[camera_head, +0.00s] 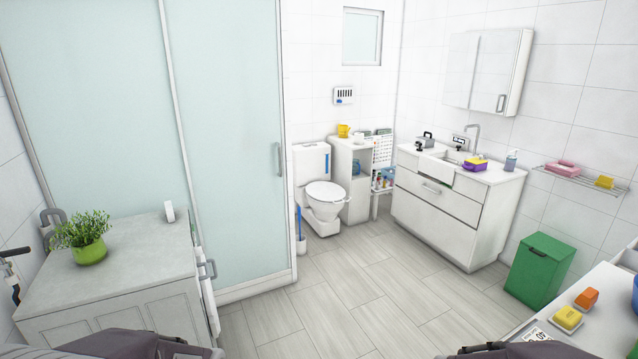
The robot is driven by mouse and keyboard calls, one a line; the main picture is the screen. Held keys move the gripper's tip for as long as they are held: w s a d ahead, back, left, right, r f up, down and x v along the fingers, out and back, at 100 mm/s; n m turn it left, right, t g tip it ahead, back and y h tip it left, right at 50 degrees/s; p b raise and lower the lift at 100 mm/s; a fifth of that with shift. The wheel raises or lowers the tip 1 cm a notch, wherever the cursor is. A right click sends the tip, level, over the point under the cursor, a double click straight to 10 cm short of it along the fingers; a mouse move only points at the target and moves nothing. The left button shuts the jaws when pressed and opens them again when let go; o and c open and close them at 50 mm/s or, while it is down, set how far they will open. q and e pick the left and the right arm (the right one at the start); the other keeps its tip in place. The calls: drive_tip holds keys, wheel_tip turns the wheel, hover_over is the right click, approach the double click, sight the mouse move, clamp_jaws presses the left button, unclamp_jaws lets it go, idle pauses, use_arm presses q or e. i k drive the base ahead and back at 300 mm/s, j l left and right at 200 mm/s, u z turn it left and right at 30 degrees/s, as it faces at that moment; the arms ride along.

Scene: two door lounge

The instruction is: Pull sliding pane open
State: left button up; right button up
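A tall frosted, pale-green sliding pane (228,130) in a white frame stands at the left of the head view. Its grey vertical handle (278,160) is near its right edge. A second frosted pane (95,100) stands to its left, and the two meet or overlap at a white upright. The lower left of the panes is hidden behind a cabinet. Dark parts of my two arms show at the bottom edge, far from the handle. Neither gripper's fingers can be seen.
A white cabinet (130,256) with a potted plant (85,238) stands before the panes at left. A toilet (324,195), a sink unit (440,195) and a green bin (540,268) line the far and right sides. The tiled floor (350,290) in the middle is clear.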

sight(223, 57)
drive_tip(key=i, duration=2.05)
